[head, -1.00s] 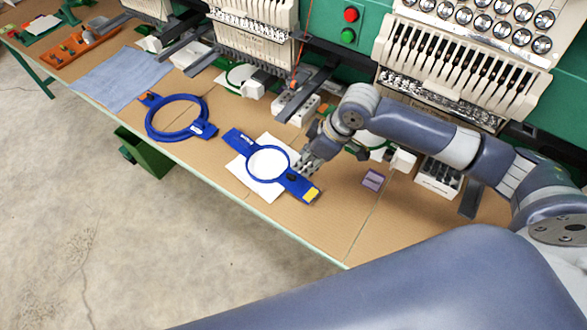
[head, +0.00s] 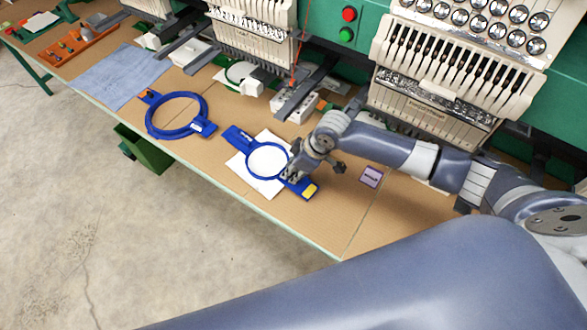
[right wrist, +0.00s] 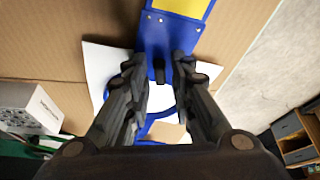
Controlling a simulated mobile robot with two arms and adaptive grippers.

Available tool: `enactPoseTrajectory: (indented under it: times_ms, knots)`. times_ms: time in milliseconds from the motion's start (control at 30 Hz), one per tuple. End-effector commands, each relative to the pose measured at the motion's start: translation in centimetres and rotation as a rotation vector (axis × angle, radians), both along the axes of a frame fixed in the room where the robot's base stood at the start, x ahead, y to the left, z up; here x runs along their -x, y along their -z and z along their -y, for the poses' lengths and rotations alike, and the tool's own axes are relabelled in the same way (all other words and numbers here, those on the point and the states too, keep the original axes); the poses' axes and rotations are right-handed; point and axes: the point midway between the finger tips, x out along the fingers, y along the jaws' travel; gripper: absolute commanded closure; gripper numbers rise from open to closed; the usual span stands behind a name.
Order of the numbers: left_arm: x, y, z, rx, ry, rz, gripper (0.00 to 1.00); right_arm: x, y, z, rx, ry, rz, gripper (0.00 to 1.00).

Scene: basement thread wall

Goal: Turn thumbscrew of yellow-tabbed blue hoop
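The yellow-tabbed blue hoop (head: 236,138) lies on white sheet material on the table, its yellow tab (head: 310,190) toward the front right. In the right wrist view its blue bracket (right wrist: 168,38) and yellow tab (right wrist: 185,6) are at the top. The dark thumbscrew (right wrist: 159,72) shows at the bracket's near end. My right gripper (right wrist: 160,70) is open, with one finger on each side of the thumbscrew; a gap shows between them. In the head view my right gripper (head: 294,173) hides part of the hoop's bracket. My left gripper is not in view.
Another blue hoop (head: 149,120) with an orange tab lies to the left, beside a blue cloth (head: 118,75). A purple box (head: 371,177) lies right of my right gripper. Embroidery machines (head: 425,100) line the back. The table's front edge is close to the hoop.

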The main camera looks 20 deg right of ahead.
Motion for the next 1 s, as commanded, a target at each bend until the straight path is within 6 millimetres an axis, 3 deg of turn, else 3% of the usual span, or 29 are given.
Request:
enactPoseTrajectory:
  times_ms: [333,700,1000]
  knots:
    - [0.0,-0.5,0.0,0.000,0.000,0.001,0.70,0.0,-0.2,0.0,-0.001,0.016,-0.001,1.00]
    - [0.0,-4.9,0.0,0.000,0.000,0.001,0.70,0.3,-0.5,-0.4,-0.003,0.277,-0.005,1.00]
    - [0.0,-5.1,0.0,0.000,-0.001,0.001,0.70,0.2,0.0,-0.2,-0.002,0.335,0.000,1.00]
